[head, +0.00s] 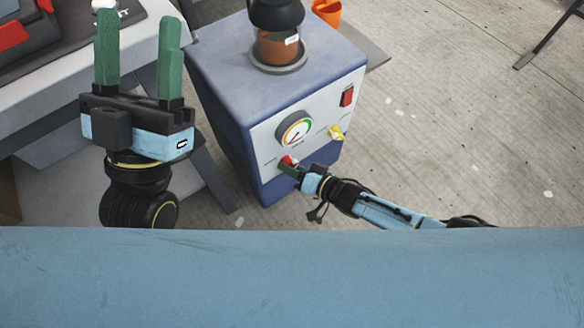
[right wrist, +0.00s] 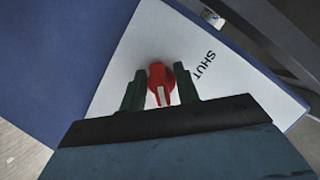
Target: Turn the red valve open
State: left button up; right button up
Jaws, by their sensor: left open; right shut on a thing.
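The red valve (head: 288,161) is a small knob low on the white front panel of a blue box. In the right wrist view the red valve (right wrist: 159,80) has a white stripe pointing down toward my gripper, and the word SHUT is printed to its right. My right gripper (head: 288,170) is shut on the valve, with a green finger (right wrist: 133,92) on either side of it. The fingers partly hide the valve in the head view. My left gripper (head: 138,30) is open and empty, fingers pointing up, left of the box.
A dark-topped pot (head: 278,45) stands on the box. A grey bench (head: 60,110) is at the left. Open floor lies at the right.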

jog(key=shift+w, duration=0.1)
jog(key=o, duration=1)
jog(key=shift+c, duration=0.2)
jog(key=shift+s+d+r, duration=0.1)
jog(key=shift+s+d, duration=0.1)
pick_arm(q)
jog(key=w+f+g+y+p, duration=0.2)
jog(key=f+g+p, duration=0.1)
jog(key=f+g, duration=0.3)
jog(key=w+a+f+g+y+p, duration=0.1)
jog(key=f+g+y+p, duration=0.1)
jog(key=f+g, duration=0.5)
jog(key=shift+w+a+f+p, duration=0.15)
jog(key=shift+w+f+p, duration=0.2)
jog(key=shift+f+p, duration=0.45)
pick_arm(e)
jog(key=v, duration=1.3)
